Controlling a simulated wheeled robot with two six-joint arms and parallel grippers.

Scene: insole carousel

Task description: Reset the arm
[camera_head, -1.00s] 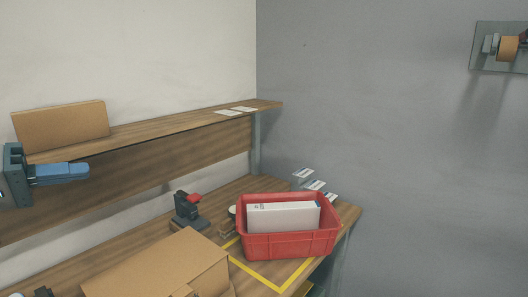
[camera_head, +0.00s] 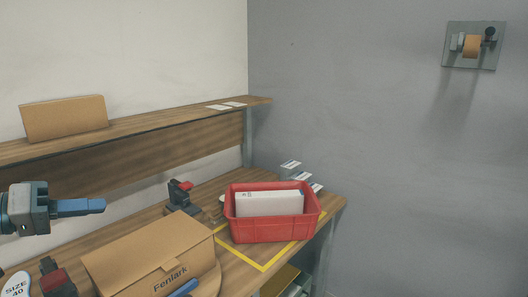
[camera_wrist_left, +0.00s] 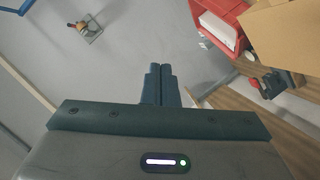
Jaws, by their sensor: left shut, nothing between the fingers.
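My left gripper (camera_head: 100,206) comes in from the left edge in the head view. My right gripper does not show in the head view.
A red bin (camera_head: 272,230) holding a white box (camera_head: 270,203) stands on the bench inside yellow tape. A dark tool with a red part (camera_head: 182,197) stands behind the Fenlark box. A shelf (camera_head: 170,118) carries a brown box (camera_head: 64,119).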

